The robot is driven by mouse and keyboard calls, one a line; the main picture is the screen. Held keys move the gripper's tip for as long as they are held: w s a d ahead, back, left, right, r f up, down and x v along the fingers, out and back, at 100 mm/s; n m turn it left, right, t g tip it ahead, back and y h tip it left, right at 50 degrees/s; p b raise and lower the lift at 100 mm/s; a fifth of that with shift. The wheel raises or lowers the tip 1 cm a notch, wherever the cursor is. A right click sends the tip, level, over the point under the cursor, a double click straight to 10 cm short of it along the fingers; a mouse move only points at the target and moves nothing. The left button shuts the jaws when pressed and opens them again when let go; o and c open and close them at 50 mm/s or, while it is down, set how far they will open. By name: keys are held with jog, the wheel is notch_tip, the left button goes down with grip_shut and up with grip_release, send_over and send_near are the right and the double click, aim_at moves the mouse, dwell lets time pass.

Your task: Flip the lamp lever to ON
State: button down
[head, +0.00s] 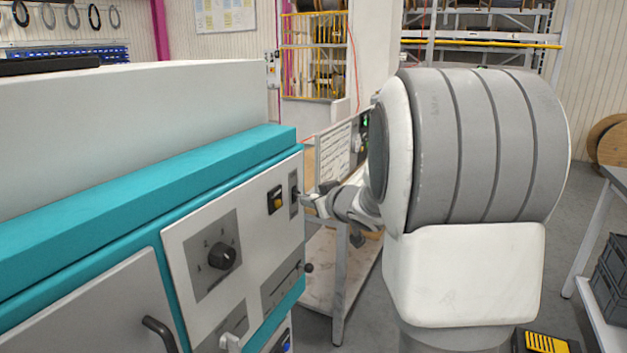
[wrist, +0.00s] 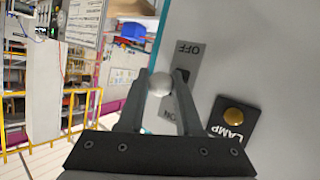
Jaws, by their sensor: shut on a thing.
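The lamp lever ends in a pale ball knob (wrist: 159,82), which sits between my two fingers in the wrist view. Its grey plate (wrist: 188,62) is marked OFF at the top and ON lower down, partly behind a finger. The fingers hide much of the slot, so I cannot tell the lever's exact position. My gripper (head: 306,199) is shut on the knob at the panel's right edge in the head view. The black LAMP plate (wrist: 226,128) with its amber round light (wrist: 233,116) is beside the lever. I cannot tell if the light is lit.
The panel (head: 185,240) also carries a black rotary knob (head: 222,256) and a slider with a black ball (head: 309,267). A dark handle (head: 160,333) sticks out at lower left. A table (head: 340,270) stands behind my arm.

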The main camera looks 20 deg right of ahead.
jog(key=shift+w+a+r+n+g+h+p, duration=0.1)
jog(key=shift+r+n+g+h+p, duration=0.4)
jog(key=shift+p, duration=2.05)
jog(key=shift+w+a+r+n+g+h+p, duration=0.15)
jog(key=shift+r+g+p, duration=0.65)
jog(key=shift+p, duration=1.75)
jog(key=shift+s+d+f+n+g+p, duration=0.1)
jog(key=shift+f+n+g+p, duration=0.15)
jog(key=shift+g+p, duration=0.4)
jog(key=shift+h+p, duration=0.35)
jog(key=shift+p, duration=0.15)
jog(key=c, duration=0.6)
grip_release()
